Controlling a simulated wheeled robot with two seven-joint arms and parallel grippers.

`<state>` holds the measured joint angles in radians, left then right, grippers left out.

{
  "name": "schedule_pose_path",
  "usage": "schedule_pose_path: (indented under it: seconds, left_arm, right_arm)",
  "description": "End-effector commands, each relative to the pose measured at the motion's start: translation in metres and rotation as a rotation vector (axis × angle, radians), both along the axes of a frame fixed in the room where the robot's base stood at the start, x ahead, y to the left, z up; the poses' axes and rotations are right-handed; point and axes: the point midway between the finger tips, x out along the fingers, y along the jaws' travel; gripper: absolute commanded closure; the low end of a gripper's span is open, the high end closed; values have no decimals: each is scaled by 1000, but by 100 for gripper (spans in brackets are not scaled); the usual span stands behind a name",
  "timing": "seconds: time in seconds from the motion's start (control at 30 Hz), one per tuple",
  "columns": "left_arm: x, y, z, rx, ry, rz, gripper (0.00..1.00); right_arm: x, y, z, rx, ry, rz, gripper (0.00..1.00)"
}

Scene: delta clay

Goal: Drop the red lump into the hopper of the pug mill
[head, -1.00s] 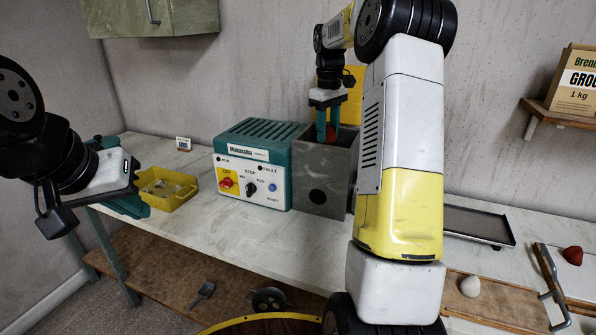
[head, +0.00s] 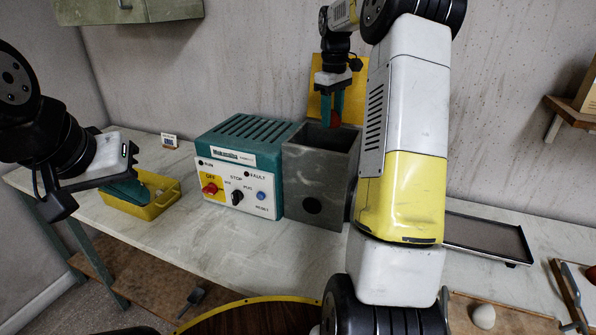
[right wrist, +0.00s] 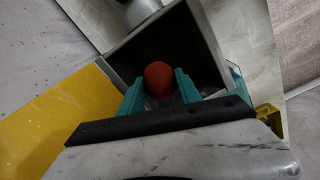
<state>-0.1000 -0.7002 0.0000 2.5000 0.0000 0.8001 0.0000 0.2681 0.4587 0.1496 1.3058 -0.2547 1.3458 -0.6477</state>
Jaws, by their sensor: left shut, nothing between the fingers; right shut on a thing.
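The red lump (head: 336,120) is held between the teal fingers of my right gripper (head: 331,122), at the hopper's open top. In the right wrist view the lump (right wrist: 160,80) sits between both fingers, with the dark inside of the hopper (right wrist: 200,50) around and behind it. The grey square hopper (head: 322,183) joins the right side of the pug mill (head: 238,163), a teal and white box with a control panel. My left gripper (head: 128,190) is shut and empty by the yellow bin at the left. My right arm hides the bench just right of the hopper.
The yellow bin (head: 150,208) holds pale pieces. A yellow panel (head: 322,105) stands behind the hopper. The bench front (head: 200,232) is clear.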

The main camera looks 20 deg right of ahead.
Motion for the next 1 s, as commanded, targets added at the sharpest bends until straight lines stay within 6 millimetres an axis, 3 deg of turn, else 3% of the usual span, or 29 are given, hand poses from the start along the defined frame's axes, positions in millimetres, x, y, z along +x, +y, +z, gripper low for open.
schedule_pose_path:
  seconds: [0.3,0.7,0.73,0.87,1.0]
  left_arm:
    - [0,0,0,0,0,0,100]
    - [0,0,0,0,0,0,100]
    - [0,0,0,0,0,0,100]
    - [0,0,0,0,0,0,100]
    - [0,0,0,0,0,0,100]
  right_arm:
    - [0,0,-35,1,3,-1,100]
    - [0,0,-42,0,0,-1,100]
    - [0,0,-42,0,0,-1,58]
    - [0,0,-41,0,0,-1,34]
    - [0,0,-41,0,0,-1,34]
